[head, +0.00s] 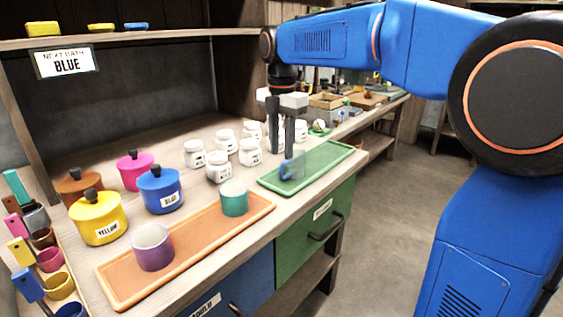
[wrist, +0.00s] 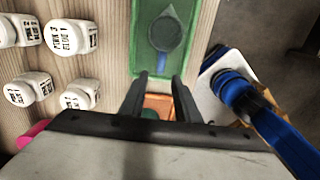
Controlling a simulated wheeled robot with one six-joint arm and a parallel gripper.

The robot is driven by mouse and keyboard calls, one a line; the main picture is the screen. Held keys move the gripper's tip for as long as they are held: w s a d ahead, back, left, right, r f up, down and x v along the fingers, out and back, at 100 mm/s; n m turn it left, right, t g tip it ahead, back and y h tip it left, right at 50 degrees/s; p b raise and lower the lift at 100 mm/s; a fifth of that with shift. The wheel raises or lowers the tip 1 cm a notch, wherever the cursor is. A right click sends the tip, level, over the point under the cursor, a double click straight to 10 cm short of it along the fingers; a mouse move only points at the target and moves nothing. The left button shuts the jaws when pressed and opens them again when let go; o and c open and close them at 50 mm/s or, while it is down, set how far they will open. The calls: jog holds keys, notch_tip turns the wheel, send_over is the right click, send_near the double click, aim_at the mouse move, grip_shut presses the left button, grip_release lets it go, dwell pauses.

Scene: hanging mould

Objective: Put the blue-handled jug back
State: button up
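The blue-handled jug, a small greyish see-through vessel (head: 293,166), stands on the green tray (head: 336,152) near its left end. In the wrist view I look down on its dark round body (wrist: 165,35), with the blue handle (wrist: 161,65) pointing towards my gripper. My gripper (head: 282,151) points down close above the handle. In the wrist view its two fingers (wrist: 161,82) are apart with nothing between them, and the handle lies just ahead of the tips. I cannot tell whether they touch it.
Several white labelled jars (head: 219,167) stand left of the gripper. An orange tray (head: 190,247) holds a purple cup (head: 152,247) and a teal cup (head: 234,199). Lidded yellow (head: 98,219), blue (head: 161,190) and pink pots stand behind. Small cups and coloured handles crowd the far left.

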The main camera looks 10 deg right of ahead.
jog(key=shift+r, duration=2.6)
jog(key=s+d+f+m+t, duration=0.1)
jog(key=s+d+f+m, duration=0.3)
jog(key=s+f+m, duration=0.3)
jog(key=s+d+f+m+t, duration=0.2)
jog(key=s+d+f+m, duration=0.2)
jog(key=s+f+m, duration=0.3)
jog(key=s+d+f+m+t, duration=0.1)
jog(key=s+d+f+m, duration=0.3)
jog(key=s+f+m, duration=0.4)
jog(key=s+m, duration=0.3)
jog(key=s, duration=0.4)
jog(key=shift+s+d+t, duration=0.25)
jog(key=shift+t, duration=0.15)
